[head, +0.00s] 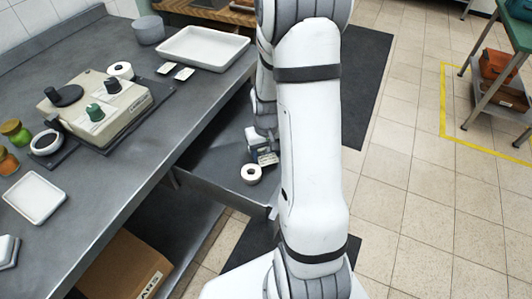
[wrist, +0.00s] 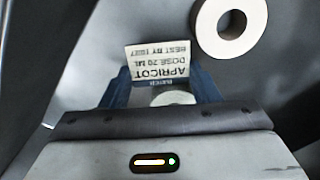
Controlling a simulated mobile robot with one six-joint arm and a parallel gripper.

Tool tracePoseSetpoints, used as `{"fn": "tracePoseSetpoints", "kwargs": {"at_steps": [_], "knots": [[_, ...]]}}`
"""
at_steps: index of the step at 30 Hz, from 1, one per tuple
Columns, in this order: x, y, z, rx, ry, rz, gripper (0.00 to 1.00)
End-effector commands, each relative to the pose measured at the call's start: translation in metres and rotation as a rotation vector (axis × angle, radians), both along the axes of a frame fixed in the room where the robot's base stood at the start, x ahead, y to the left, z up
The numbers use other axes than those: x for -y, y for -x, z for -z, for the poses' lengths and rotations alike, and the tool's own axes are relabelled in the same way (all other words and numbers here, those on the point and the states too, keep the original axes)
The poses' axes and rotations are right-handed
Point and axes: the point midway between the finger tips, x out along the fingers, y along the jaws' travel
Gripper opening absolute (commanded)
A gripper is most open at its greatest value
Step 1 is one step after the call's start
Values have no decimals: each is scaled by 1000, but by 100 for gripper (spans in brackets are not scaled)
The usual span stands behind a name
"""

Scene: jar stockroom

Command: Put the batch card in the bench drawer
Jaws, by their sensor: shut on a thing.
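The batch card (wrist: 160,62) is a small white card with a blue band, printed "APRICOT DOSE 20 ML" and seen upside down in the wrist view. My gripper (wrist: 162,84) is shut on it, with a blue finger on each side. In the head view the card (head: 267,159) shows at my gripper (head: 262,150), low over or inside the open bench drawer (head: 200,165). Whether the card touches the drawer floor I cannot tell. A white tape roll (head: 251,174) lies in the drawer beside the gripper; it also shows in the wrist view (wrist: 204,24).
Another pale round thing (wrist: 172,98) shows partly behind the card. On the bench are a white tray (head: 203,47), a labelled device (head: 98,108), jars (head: 15,132) and a smaller tray (head: 34,197). A cardboard box (head: 125,268) sits below. The drawer's left part looks clear.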

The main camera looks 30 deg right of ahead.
Motion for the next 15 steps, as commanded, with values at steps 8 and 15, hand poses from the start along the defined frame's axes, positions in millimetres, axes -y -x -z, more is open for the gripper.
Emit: {"fn": "tracePoseSetpoints", "kwargs": {"at_steps": [8,15], "knots": [[1,0,3,3,0,2,33],[1,0,5,2,0,3,67]]}}
